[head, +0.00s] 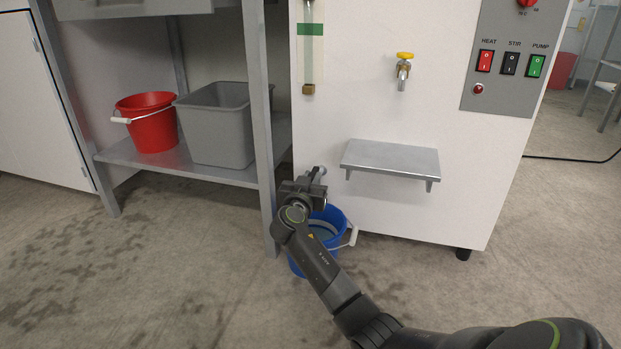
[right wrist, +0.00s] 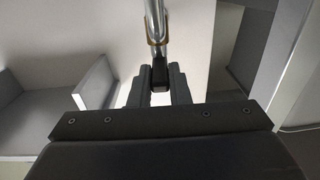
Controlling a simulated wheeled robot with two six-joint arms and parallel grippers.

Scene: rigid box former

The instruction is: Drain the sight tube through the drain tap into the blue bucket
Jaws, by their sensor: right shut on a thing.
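The sight tube (head: 309,45) runs down the white machine's front at its left side, with a green band behind it and a brass fitting at its lower end. The drain tap (head: 320,172) is a metal pipe low on the machine, mostly hidden by my right gripper (head: 314,181). The right wrist view shows the tap's pipe (right wrist: 154,24) and a dark lever (right wrist: 160,72) between my fingers, which are shut on it. The blue bucket (head: 334,215) stands on the floor below, partly covered by my arm. My left gripper is out of view.
A metal shelf (head: 130,154) at the left holds a red bucket (head: 152,125) and a grey bin (head: 215,125). A grey ledge (head: 390,158) and a yellow-handled tap (head: 404,68) are on the machine. A switch panel (head: 510,90) is at upper right.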

